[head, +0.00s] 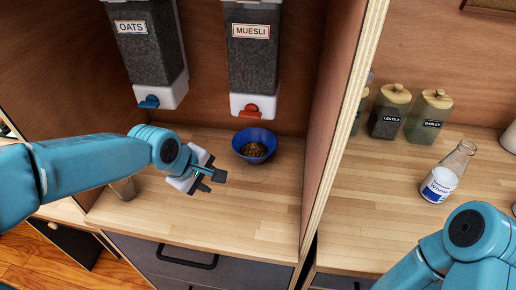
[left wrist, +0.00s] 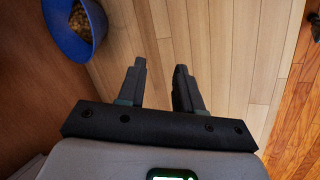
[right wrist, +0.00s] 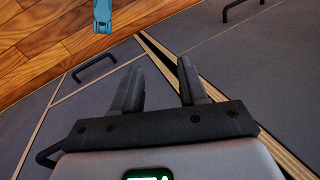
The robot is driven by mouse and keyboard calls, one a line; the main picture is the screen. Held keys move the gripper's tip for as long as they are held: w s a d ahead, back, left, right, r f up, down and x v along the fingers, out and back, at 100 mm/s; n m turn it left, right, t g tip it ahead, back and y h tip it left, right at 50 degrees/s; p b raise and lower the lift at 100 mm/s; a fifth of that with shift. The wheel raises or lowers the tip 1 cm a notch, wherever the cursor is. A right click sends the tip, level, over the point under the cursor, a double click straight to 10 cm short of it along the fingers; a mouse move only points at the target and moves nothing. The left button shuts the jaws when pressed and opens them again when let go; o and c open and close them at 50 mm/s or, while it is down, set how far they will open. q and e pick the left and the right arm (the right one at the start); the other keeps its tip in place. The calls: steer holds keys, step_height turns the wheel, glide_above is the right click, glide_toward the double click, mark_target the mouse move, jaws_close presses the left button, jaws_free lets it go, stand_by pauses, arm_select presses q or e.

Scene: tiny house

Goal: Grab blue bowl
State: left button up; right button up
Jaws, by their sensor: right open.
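The blue bowl (head: 244,143) stands upright on the wooden counter under the muesli dispenser, with brown food inside. It also shows at the upper left of the left wrist view (left wrist: 60,37). My left gripper (head: 212,180) is to the left and front of the bowl, apart from it. In the left wrist view its fingers (left wrist: 160,82) are apart with nothing between them. My right gripper is outside the head view. In the right wrist view its fingers (right wrist: 160,82) are apart and empty, in front of the grey drawer fronts.
The oats dispenser (head: 148,50) and muesli dispenser (head: 253,60) hang above the counter (head: 240,205). A wooden partition (head: 335,125) stands right of the bowl. Beyond it are a bottle (head: 440,184), a lentils jar (head: 386,117) and a barley jar (head: 428,120). A glass (head: 124,189) is behind my left arm.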

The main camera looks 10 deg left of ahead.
mark_target(244, 157)
arm_select(q)
steer(key=w+d+p, duration=0.1)
steer(key=w, duration=0.2)
steer(key=w+d, duration=0.2)
steer(key=w, duration=0.1)
steer(key=w+d+p, duration=0.1)
steer(key=w, duration=0.2)
steer(key=shift+w+d+p, duration=0.15)
steer(key=shift+d+p, duration=0.1)
steer(key=shift+p, duration=0.1)
steer(key=x, duration=0.3)
steer(key=w+p+x, duration=0.1)
steer(key=x, duration=0.1)
steer(key=shift+w+d+f, duration=0.1)
steer(key=shift+d, duration=0.15)
jaws_close()
